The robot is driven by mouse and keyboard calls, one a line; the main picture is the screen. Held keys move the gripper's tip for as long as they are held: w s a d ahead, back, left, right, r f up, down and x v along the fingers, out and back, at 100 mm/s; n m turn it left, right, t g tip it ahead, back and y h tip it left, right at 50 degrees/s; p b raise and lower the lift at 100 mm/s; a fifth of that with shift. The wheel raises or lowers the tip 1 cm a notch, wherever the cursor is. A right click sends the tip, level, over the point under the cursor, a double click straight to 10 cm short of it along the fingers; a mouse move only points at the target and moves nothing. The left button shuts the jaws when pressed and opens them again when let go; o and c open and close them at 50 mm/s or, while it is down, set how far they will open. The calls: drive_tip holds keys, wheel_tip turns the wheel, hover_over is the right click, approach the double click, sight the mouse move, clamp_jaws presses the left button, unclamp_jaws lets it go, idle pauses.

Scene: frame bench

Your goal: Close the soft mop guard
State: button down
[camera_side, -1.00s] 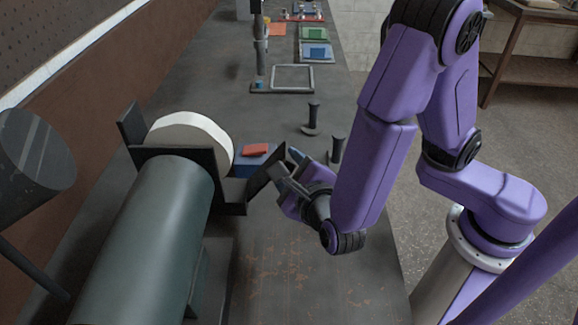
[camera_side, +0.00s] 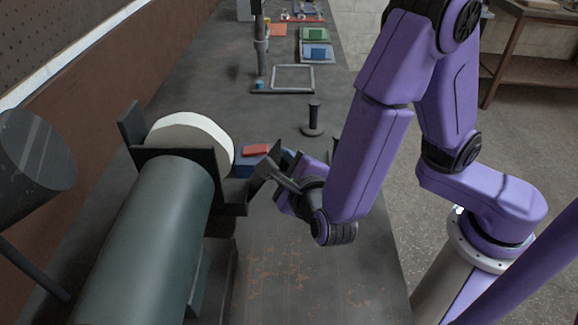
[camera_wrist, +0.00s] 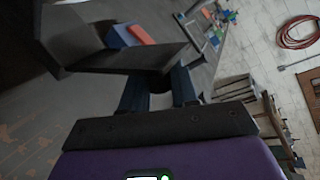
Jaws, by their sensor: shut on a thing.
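The soft mop is a white wheel (camera_side: 197,134) on the machine at the left in the side view. The dark guard (camera_side: 233,196) stands around its near and right sides, with a hinged flap (camera_side: 260,178) angled out at the right. The flap also shows as a dark plate in the wrist view (camera_wrist: 120,57). My gripper (camera_side: 275,172) is at the flap's outer edge and shut on it. In the wrist view, my two fingers (camera_wrist: 156,85) reach to the flap's edge; the exact contact between them is hidden in shadow.
A blue block (camera_side: 250,165) with a red piece (camera_side: 256,150) on top sits behind the flap. A black post (camera_side: 314,118) stands farther back. The green-grey motor body (camera_side: 150,240) fills the front left. The bench front (camera_side: 290,270) is clear.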

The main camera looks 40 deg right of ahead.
sight(259, 178)
drive_tip(key=shift+w+a+r+n+g+h, duration=0.3)
drive_tip(key=shift+w+a+r+n+g, duration=0.6)
drive_tip(key=shift+w+a+r+n, duration=0.15)
drive_tip(key=shift+w+a+r, duration=0.6)
drive_tip(key=shift+w+a, duration=0.15)
drive_tip(key=c, duration=1)
unclamp_jaws()
drive_tip(key=shift+o, duration=0.2)
drive_tip(key=shift+a, duration=0.1)
drive_tip(key=shift+s, duration=0.1)
drive_tip(key=shift+s+a, duration=0.2)
drive_tip(key=v, duration=1.6)
drive_tip(key=shift+s, duration=0.35)
